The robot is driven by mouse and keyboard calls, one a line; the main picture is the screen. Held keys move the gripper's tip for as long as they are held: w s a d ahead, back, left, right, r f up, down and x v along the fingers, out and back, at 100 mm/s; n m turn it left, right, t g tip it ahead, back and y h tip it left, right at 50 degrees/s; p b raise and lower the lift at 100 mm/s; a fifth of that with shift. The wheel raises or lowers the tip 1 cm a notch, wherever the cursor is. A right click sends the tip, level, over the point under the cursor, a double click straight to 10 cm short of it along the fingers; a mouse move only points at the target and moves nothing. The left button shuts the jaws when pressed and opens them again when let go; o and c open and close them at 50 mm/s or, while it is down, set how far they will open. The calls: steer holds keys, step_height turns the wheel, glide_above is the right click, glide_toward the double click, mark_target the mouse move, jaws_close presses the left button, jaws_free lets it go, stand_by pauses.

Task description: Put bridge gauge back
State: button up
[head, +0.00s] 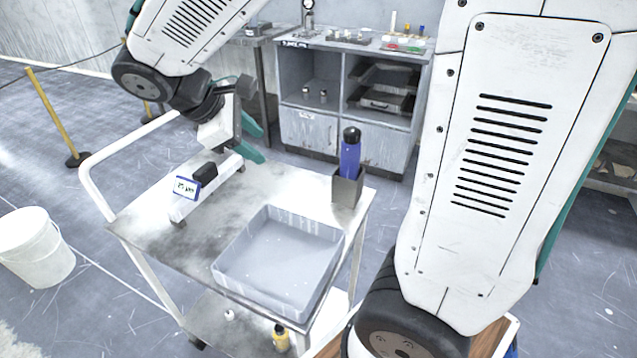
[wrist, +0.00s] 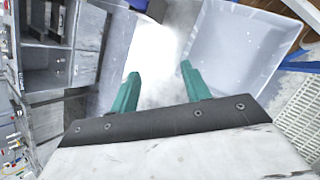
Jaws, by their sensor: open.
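The bridge gauge is a pale bar (head: 222,180) with a black grip and a small lit display (head: 187,187). It lies on the left rear part of the grey cart top (head: 155,215). My gripper (head: 256,140) is just beyond its far right end in the head view, with its teal fingers apart and nothing between them. In the wrist view the fingers (wrist: 162,85) are spread over a bright, washed-out surface. I cannot make out the gauge in the wrist view.
A grey open bin (head: 228,266) sits on the cart front; it shows in the wrist view (wrist: 235,50). A dark holder (head: 346,190) with a blue cylinder (head: 350,155) stands at the cart's right corner. A cabinet (head: 310,130) stands behind, a white bucket (head: 35,250) at left.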

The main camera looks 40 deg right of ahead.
steer(key=s+r+m+t+y, duration=0.1)
steer(key=s+m+y, duration=0.6)
steer(key=s, duration=1.1)
steer(key=shift+s+a+m+t, duration=0.35)
steer(key=shift+m+t, duration=0.15)
steer(key=shift+m, duration=1.2)
steer(key=shift+r, duration=0.1)
steer(key=shift+c, duration=0.4)
